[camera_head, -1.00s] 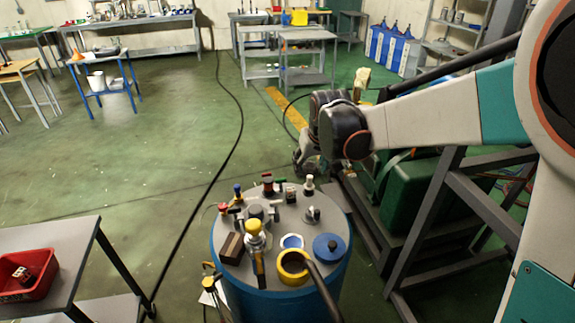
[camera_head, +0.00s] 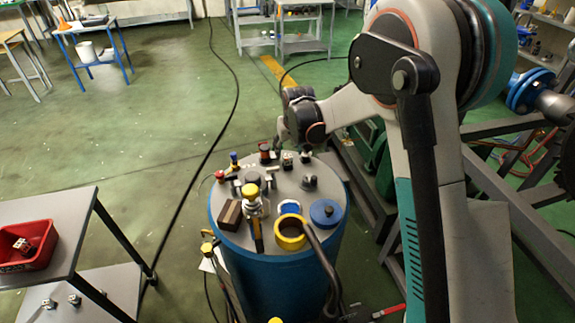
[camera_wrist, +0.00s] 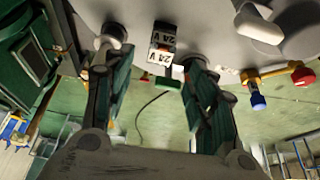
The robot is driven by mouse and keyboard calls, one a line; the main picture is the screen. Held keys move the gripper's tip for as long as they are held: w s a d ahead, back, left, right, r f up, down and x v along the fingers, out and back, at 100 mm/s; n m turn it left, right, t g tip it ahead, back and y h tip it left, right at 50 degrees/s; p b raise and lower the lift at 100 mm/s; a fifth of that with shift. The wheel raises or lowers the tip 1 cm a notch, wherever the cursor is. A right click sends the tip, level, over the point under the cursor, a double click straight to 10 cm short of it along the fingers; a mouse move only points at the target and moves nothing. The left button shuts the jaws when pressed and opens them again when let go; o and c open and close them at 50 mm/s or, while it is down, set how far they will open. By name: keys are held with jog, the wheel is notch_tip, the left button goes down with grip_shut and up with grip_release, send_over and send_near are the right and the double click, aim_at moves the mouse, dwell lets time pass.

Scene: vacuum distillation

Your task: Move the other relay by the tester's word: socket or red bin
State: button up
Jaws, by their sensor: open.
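A small relay with white "24 V" labels (camera_wrist: 162,45) shows in the wrist view, just beyond and between my fingertips. In the head view the relay (camera_head: 288,159) stands on the far part of the blue drum's grey top (camera_head: 272,185). My gripper (camera_wrist: 153,64) is open with nothing in it. In the head view my gripper (camera_head: 283,140) is at the drum's far edge, close to the relay; its fingers are small and dark there. The red bin (camera_head: 25,262) is on the left table, with another relay (camera_head: 23,245) inside. I cannot make out a tester's reading.
Posts and knobs crowd the drum top, including a yellow-capped fitting (camera_head: 251,192), a yellow ring (camera_head: 290,232) with a dark hose, a blue disc (camera_head: 326,212) and a brown block (camera_head: 230,214). Small pieces (camera_head: 74,299) lie on the left table's lower shelf.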

aim_at(288, 156)
jog(key=b+x, duration=0.1)
jog(key=x, duration=0.3)
jog(key=b+x, duration=0.1)
jog(key=x, duration=0.1)
jog(key=shift+s+d+f+b, duration=0.1)
jog(key=shift+s+f+b, duration=0.05)
jog(key=shift+f+b, duration=0.2)
jog(key=shift+r, duration=0.1)
grip_shut()
